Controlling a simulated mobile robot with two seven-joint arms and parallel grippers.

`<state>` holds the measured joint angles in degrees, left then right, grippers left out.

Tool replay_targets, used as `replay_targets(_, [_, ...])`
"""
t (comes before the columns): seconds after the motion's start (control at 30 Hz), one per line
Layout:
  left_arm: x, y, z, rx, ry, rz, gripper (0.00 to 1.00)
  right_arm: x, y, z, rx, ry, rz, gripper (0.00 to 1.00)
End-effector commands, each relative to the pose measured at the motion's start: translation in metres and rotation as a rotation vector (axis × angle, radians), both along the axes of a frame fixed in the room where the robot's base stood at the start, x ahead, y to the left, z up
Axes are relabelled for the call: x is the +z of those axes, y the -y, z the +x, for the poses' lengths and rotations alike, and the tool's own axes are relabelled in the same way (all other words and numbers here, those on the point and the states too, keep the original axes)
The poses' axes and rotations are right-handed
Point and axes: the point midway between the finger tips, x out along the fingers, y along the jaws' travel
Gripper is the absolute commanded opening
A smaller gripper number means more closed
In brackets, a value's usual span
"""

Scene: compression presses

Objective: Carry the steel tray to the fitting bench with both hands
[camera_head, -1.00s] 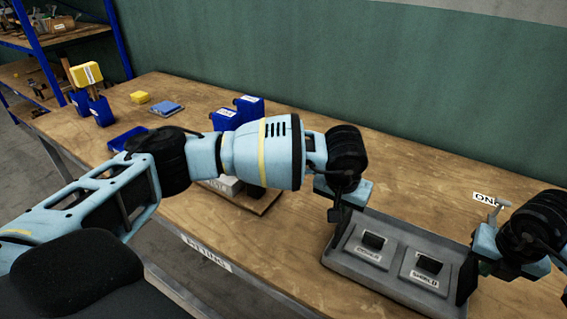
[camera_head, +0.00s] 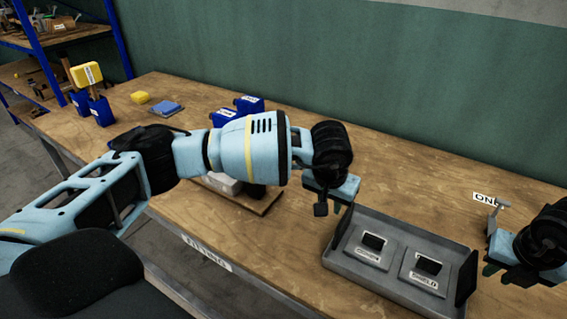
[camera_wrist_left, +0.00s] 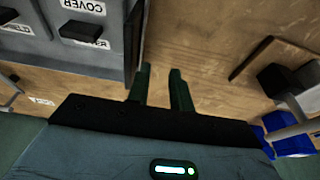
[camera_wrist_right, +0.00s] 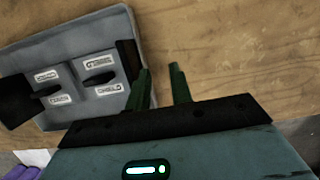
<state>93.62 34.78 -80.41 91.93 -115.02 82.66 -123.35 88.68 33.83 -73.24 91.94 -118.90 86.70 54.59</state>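The grey steel tray (camera_head: 385,288) sits flat on the fitting bench (camera_head: 400,170), with a dark upright piece at each end. It holds two labelled blocks with black knobs, the cover block (camera_head: 368,254) and the shield block (camera_head: 425,273). My left gripper (camera_head: 327,203) is open beside the tray's left end; the left wrist view shows bench wood between its fingers (camera_wrist_left: 160,85), with the tray outside them. My right gripper (camera_head: 508,276) is open beyond the right end; its fingers (camera_wrist_right: 162,85) are also empty in the right wrist view.
A wooden board (camera_head: 255,203) with a pale block lies left of the tray, partly behind my left arm. Bare wood lies behind the tray.

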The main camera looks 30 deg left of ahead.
Motion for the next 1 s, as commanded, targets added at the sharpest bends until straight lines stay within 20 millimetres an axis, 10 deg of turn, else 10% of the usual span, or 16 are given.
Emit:
replay_targets(0.43, [0.011, 0.0, -0.002, 0.0, 0.001, 0.0, 0.22, 0.0, 0.0, 0.0, -0.001, 0.0, -0.001, 0.22])
replay_targets(1.0, [0.105, 0.0, -0.028, 0.0, 0.002, 0.0, 0.22, 0.0, 0.0, 0.0, -0.001, 0.0, -0.001, 0.22])
